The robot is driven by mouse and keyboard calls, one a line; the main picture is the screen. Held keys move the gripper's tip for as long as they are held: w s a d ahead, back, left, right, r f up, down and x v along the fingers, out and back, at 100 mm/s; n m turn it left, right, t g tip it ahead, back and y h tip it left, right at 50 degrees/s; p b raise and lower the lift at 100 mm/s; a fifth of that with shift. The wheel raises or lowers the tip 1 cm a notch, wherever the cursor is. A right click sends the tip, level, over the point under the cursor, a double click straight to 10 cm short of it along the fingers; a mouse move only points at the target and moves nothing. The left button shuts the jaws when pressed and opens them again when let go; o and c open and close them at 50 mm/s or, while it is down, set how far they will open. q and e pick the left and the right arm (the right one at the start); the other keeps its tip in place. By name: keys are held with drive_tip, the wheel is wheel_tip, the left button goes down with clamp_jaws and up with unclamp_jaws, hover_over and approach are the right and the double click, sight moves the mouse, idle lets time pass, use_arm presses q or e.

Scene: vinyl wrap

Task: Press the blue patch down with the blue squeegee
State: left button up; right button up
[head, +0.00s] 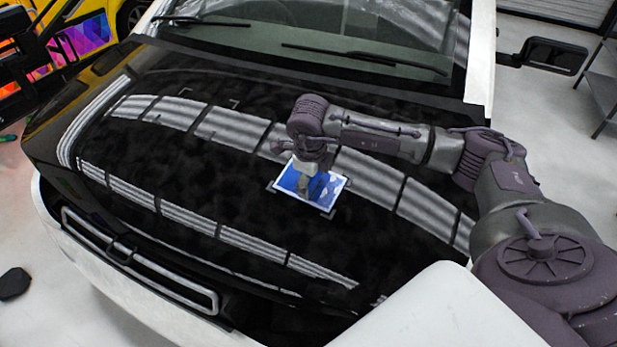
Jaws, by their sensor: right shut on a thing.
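The blue patch (292,184) is a small rectangle with a pale border and whitish shapes at its right side. It lies on the glossy black hood (200,205), near the middle. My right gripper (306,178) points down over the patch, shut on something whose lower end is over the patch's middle. The blue squeegee cannot be clearly told apart from the gripper and the blue beneath it. I cannot tell whether its edge touches the patch. My left gripper is not in view.
Grey corner marks surround the patch, and other marks (236,103) lie bare farther back. The windshield (330,40) rises behind the hood, with a side mirror (553,56) at right. A grey shelf (600,85) stands far right. The hood left of the patch is clear.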

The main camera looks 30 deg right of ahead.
drive_tip(key=shift+s+d+f, duration=0.1)
drive_tip(key=shift+s+d, duration=0.15)
drive_tip(key=shift+s, duration=0.25)
drive_tip(key=shift+s+d+f, duration=0.1)
drive_tip(key=shift+s+d, duration=0.15)
drive_tip(key=shift+s, duration=0.2)
drive_tip(key=shift+s, duration=0.1)
drive_tip(key=shift+s+d+b, duration=0.4)
drive_tip(key=shift+s+d, duration=0.15)
drive_tip(key=shift+s, duration=0.35)
drive_tip(key=shift+s+d+f, duration=0.15)
drive_tip(key=shift+s+d, duration=0.1)
drive_tip(key=shift+s, duration=0.15)
drive_tip(key=shift+s+d+b, duration=0.1)
drive_tip(key=shift+s+b, duration=0.25)
drive_tip(key=shift+r, duration=0.2)
